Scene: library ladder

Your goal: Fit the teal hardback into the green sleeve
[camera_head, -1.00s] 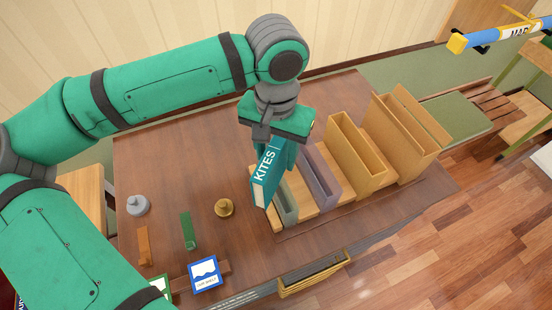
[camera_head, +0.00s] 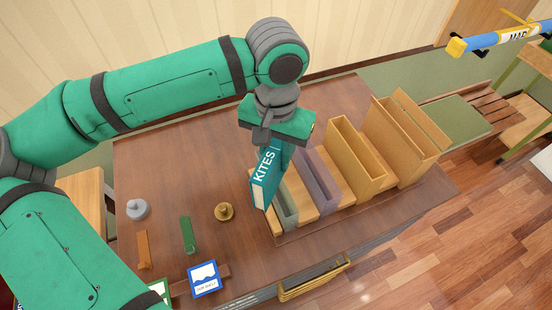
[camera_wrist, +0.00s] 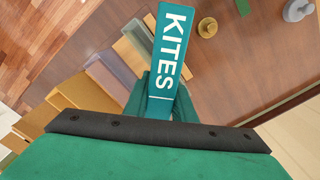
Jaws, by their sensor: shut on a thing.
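The teal hardback (camera_head: 265,179), marked KITES, is held upright, spine out, below my gripper (camera_head: 279,143). My gripper is shut on it; the fingertips are mostly hidden. In the wrist view the teal hardback (camera_wrist: 172,55) shows its spine in front of the gripper. The green sleeve (camera_head: 288,205) is a grey-green open-topped slot at the left end of the wooden rack. The book is at the sleeve's left side and partly covers it in the head view. I cannot tell whether its lower end is inside or only in front of the sleeve.
A purple sleeve (camera_head: 322,181) and tan sleeves (camera_head: 357,158) stand to the right on the rack. On the table are a brass weight (camera_head: 224,211), a grey weight (camera_head: 138,208), a green block (camera_head: 187,233) and an orange block (camera_head: 144,249).

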